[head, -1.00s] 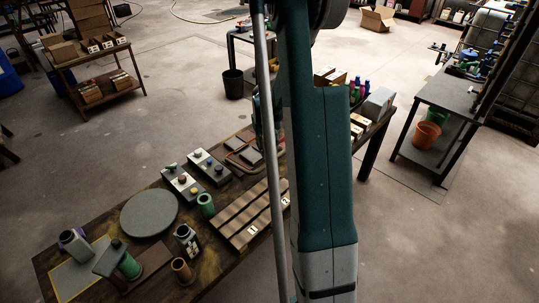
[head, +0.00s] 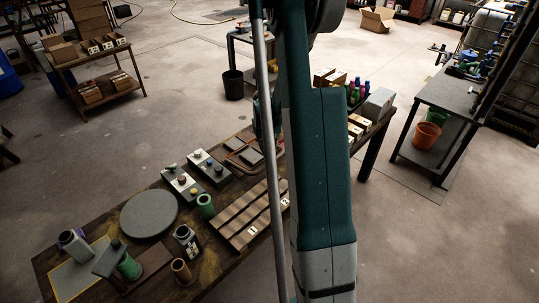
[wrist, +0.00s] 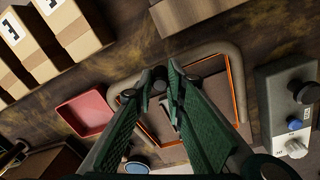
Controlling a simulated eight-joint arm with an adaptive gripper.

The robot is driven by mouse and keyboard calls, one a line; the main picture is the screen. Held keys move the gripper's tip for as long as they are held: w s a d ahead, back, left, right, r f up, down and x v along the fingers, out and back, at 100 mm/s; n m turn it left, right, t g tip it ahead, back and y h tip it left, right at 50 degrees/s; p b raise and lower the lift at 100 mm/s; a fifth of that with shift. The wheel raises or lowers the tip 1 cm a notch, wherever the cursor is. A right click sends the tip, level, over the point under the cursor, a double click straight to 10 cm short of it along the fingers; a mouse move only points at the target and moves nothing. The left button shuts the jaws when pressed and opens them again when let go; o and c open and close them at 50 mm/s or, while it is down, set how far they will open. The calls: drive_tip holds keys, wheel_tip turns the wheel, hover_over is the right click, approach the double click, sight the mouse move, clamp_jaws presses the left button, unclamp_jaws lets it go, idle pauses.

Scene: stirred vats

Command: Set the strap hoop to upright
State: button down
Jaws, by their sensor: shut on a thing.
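The strap hoop (wrist: 228,48) is a thick tan-brown bar with rounded corners. In the wrist view it runs around an orange-edged panel, and in the head view this reddish-brown frame shows on the table. My gripper (wrist: 160,77) is over the hoop's bar, its two green fingers drawn together at the tips. The bar runs out to both sides of the fingertips. The part between the tips is dark and mostly covered by the fingers. In the head view my arm hides much of the gripper.
A grey box with knobs (wrist: 290,105) stands close on the right in the wrist view. A red tray (wrist: 85,113) and labelled cartons (wrist: 50,40) lie to the left. In the head view, a round grey disc (head: 149,213) and several small containers crowd the table's near left part.

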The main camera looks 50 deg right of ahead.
drive_tip(key=shift+r, duration=0.1)
drive_tip(key=shift+w+r+g, duration=0.6)
drive_tip(key=shift+r, duration=0.3)
drive_tip(key=w+r+g, duration=0.1)
drive_tip(key=w+r, duration=0.3)
drive_tip(key=w, duration=0.6)
drive_tip(key=w+r+g, duration=0.2)
drive_tip(key=w+r, duration=0.3)
drive_tip(key=w, duration=0.6)
drive_tip(key=shift+a+r, duration=0.25)
drive_tip(key=shift+r, duration=0.05)
drive_tip(key=shift+w, duration=0.1)
drive_tip(key=c, duration=2.3)
unclamp_jaws()
drive_tip(key=shift+w+a, duration=0.1)
drive_tip(key=shift+d+p, duration=0.2)
drive_tip(key=shift+p, duration=0.1)
